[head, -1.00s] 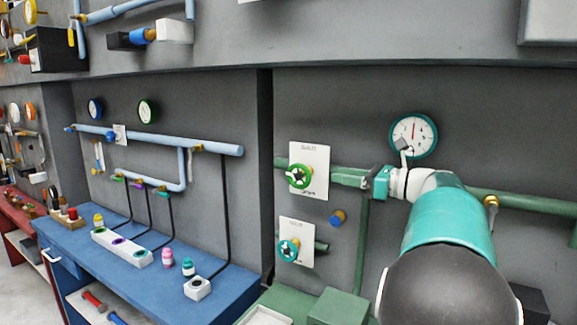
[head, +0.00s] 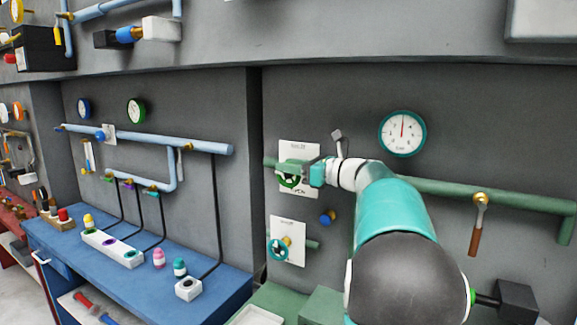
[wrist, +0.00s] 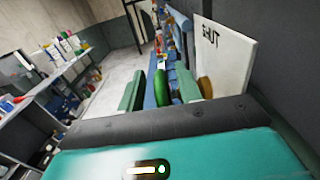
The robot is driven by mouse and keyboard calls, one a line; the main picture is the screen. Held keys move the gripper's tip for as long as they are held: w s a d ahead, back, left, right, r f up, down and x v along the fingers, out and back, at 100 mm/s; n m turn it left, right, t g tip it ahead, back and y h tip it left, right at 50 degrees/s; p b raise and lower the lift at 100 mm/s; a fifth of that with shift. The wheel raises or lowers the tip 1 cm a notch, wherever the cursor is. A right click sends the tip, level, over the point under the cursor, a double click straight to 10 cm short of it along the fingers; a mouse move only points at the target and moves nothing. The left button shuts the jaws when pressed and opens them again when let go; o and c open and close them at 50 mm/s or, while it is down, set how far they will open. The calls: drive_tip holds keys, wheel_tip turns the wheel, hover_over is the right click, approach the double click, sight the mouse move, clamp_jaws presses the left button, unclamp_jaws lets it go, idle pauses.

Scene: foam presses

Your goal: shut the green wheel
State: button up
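The green wheel (head: 287,182) is on a white plate (head: 312,150) on the grey wall panel, partly hidden behind my gripper (head: 296,168) in the head view. My gripper is at the wheel's upper part. In the wrist view, the green wheel (wrist: 160,88) shows edge-on between the two green fingers of my gripper (wrist: 160,90). There are gaps between the rim and the fingers, so the gripper is open around it. The plate (wrist: 222,58) beside it carries the word SHUT. I cannot tell how far the wheel is turned.
A teal wheel (head: 278,249) on its own plate is below. A blue knob (head: 327,217) sits to the lower right. A green pipe (head: 450,189) runs right, with a brown-handled lever (head: 476,230). A white gauge (head: 402,133) is above. A blue bench (head: 140,270) stands left.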

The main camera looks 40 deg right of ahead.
drive_tip(key=shift+w+a, duration=0.2)
drive_tip(key=shift+w, duration=0.3)
clamp_jaws()
